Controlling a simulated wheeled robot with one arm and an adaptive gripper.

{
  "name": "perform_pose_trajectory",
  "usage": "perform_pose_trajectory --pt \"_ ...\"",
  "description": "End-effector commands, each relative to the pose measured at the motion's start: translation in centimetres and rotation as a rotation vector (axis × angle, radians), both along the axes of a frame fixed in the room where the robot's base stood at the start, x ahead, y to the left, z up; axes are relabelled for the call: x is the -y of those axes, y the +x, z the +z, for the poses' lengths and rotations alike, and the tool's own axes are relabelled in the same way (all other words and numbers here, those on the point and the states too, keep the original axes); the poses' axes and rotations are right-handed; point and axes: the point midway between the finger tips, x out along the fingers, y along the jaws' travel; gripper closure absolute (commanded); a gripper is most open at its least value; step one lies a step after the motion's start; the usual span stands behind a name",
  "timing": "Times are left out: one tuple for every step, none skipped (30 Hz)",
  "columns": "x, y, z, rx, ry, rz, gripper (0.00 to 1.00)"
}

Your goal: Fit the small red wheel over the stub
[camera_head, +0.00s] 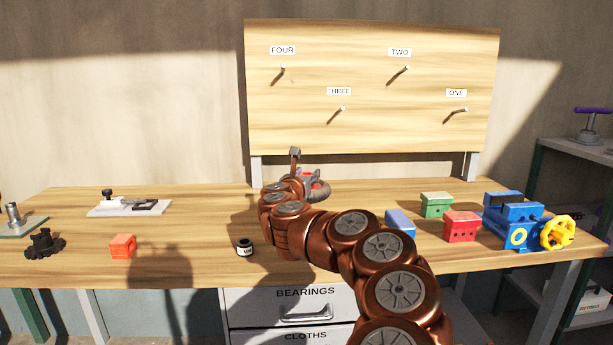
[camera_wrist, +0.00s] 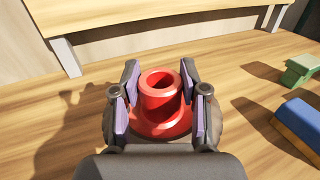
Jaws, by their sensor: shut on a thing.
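The small red wheel (camera_wrist: 160,100), a round flange with a hollow raised hub, is between the purple pads of my gripper (camera_wrist: 160,98) in the wrist view. The pads close on it from both sides, hub facing the camera. In the head view my gripper (camera_head: 312,183) is over the back middle of the bench, and only a bit of red shows there; my arm hides much of it. A short grey metal post, possibly the stub, stands on a pale greenish plate (camera_head: 30,226) at the far left, well away from my gripper. I cannot tell the wheel's height over the bench.
A white plate with a black knob (camera_head: 130,207), a black toothed part (camera_head: 44,243), an orange block (camera_head: 122,246) and a small dark jar (camera_head: 245,247) lie left. Green (camera_head: 436,204), red (camera_head: 462,226) and blue (camera_head: 400,222) blocks and a blue vise (camera_head: 515,222) stand right. A pegboard (camera_head: 370,90) rises behind.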

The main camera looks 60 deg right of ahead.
Motion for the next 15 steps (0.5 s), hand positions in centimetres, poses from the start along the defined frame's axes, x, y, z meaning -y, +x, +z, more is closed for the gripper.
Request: perform_pose_trajectory --pt "0.00 -0.02 -0.01 0.001 -0.003 0.000 1.00" --pt "0.00 -0.03 -0.06 0.001 -0.003 0.000 1.00" --pt "0.00 -0.03 -0.13 0.001 -0.003 0.000 1.00" --pt "0.00 -0.02 -0.18 0.001 -0.003 0.000 1.00" --pt "0.00 -0.03 -0.23 0.001 -0.003 0.000 1.00" --pt "0.01 -0.03 -0.31 0.001 -0.003 0.000 1.00" --pt "0.00 -0.02 -0.36 0.001 -0.003 0.000 1.00" --pt "0.01 -0.03 -0.41 0.001 -0.003 0.000 1.00" --pt "0.00 -0.03 -0.47 0.001 -0.003 0.000 1.00" --pt "0.01 -0.03 -0.52 0.001 -0.003 0.000 1.00" --pt "0.01 -0.03 -0.58 0.001 -0.003 0.000 1.00" --pt "0.00 -0.03 -0.65 0.001 -0.003 0.000 1.00" --pt "0.01 -0.04 -0.69 0.001 -0.003 0.000 1.00" --pt "0.01 -0.03 -0.75 0.001 -0.003 0.000 1.00" --pt "0.01 -0.04 -0.81 0.001 -0.003 -0.001 1.00"
